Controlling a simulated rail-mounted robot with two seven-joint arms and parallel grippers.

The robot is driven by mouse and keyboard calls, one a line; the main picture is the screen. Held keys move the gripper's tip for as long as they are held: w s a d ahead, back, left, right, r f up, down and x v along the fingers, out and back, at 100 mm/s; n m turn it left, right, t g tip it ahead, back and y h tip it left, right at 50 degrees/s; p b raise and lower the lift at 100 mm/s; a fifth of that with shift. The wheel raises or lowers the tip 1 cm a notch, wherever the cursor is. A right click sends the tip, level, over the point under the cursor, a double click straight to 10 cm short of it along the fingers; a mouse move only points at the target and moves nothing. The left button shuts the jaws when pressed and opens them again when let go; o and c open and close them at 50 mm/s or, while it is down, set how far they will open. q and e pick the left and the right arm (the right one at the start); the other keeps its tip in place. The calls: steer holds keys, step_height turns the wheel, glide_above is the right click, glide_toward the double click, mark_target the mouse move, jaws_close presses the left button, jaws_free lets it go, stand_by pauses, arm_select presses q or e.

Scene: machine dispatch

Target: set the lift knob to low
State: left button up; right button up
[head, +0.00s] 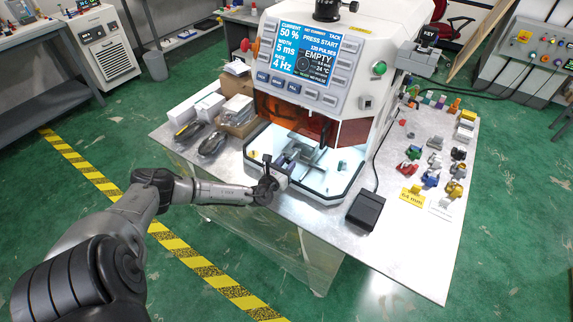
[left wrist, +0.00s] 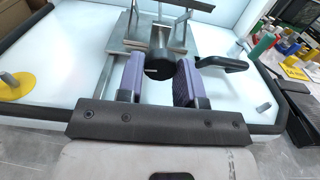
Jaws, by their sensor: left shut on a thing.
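The machine (head: 345,55) stands on the metal table with its lit screen (head: 309,52) facing me. My left gripper (head: 279,173) is at the front of its open, white-lit work bay. In the left wrist view, the two purple-padded fingers of my left gripper (left wrist: 158,72) are on either side of a dark round knob (left wrist: 159,64) and shut on it. The knob sits in front of a metal stage (left wrist: 170,32). In the head view the gripper covers the knob. I cannot read a low mark or the knob's setting. My right gripper is not in view.
A dark bent lever (left wrist: 222,63) is just right of the fingers, and a yellow disc (left wrist: 14,86) is at left. A black pedal (head: 366,210) lies right of the bay. Boxes (head: 237,108) stand left; small coloured parts (head: 430,180) cover the table's right side.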

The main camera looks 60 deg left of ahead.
arm_select(q)
steer(key=shift+f+n, duration=0.1)
steer(key=shift+n, duration=0.2)
steer(key=n+b, duration=0.2)
steer(key=n, duration=0.1)
steer(key=shift+f, duration=0.1)
steer(key=n+b, duration=0.3)
steer(key=n, duration=0.2)
steer(key=n+b, duration=0.2)
steer(key=n, duration=0.2)
steer(key=shift+n, duration=0.4)
steer(key=shift+r+n+b, duration=0.2)
steer(key=shift+n+b, duration=0.2)
steer(key=shift+n, duration=1.1)
